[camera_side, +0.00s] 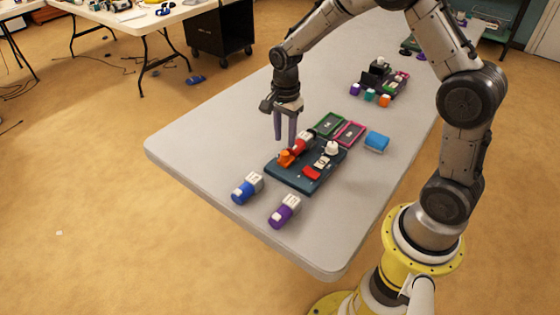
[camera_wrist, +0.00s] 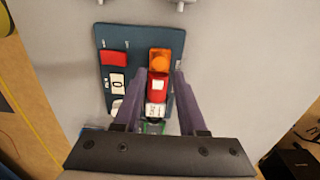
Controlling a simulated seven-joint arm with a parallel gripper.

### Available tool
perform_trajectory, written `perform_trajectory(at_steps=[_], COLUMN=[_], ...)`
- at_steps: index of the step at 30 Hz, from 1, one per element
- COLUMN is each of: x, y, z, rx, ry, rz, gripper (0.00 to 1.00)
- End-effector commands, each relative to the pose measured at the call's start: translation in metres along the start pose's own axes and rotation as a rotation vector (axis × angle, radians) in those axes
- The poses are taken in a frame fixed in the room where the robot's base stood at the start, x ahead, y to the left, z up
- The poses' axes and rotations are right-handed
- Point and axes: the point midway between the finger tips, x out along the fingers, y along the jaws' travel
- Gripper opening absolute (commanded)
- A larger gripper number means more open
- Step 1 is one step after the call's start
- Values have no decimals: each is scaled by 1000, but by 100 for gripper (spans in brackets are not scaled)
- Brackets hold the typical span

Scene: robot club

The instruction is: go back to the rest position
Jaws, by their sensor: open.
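My gripper (camera_side: 285,127) is open, its two grey-purple fingers pointing down above the dark blue panel (camera_side: 286,177) on the table. In the wrist view my gripper (camera_wrist: 164,78) has its fingers on either side of a red and white part with an orange end (camera_wrist: 158,83), with gaps beside it. This red part (camera_side: 301,142) stands on the panel in the side view, below the fingertips. The panel (camera_wrist: 111,38) also bears a red block (camera_wrist: 114,58) and a small display reading 0 (camera_wrist: 117,84). A white knob (camera_side: 331,147) stands at its far side.
On the grey table (camera_side: 215,140), a blue cylinder (camera_side: 246,188) and a purple cylinder (camera_side: 284,211) lie in front of the panel. Green (camera_side: 330,124) and pink (camera_side: 349,133) trays and a light blue block (camera_side: 376,141) lie behind it. A rack with coloured parts (camera_side: 379,80) stands farther back. The table's left is clear.

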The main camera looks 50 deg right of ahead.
Motion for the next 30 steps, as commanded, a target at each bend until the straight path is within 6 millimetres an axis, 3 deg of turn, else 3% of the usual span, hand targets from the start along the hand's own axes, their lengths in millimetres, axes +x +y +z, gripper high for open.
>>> perform_trajectory(at_steps=[10, 13, 17, 20, 24, 30], x=[-2, -15, -64, -113, -167, -213], y=[0, -5, -8, 7, 46, 121], z=[1, 3, 10, 18, 30, 43], rx=[-2, -9, -25, -64, -216, -546], ry=[0, 4, 16, 27, 59, 146], rz=[-1, -34, -140, -234, -343, -461], gripper=[41, 41, 41, 41, 41, 41])
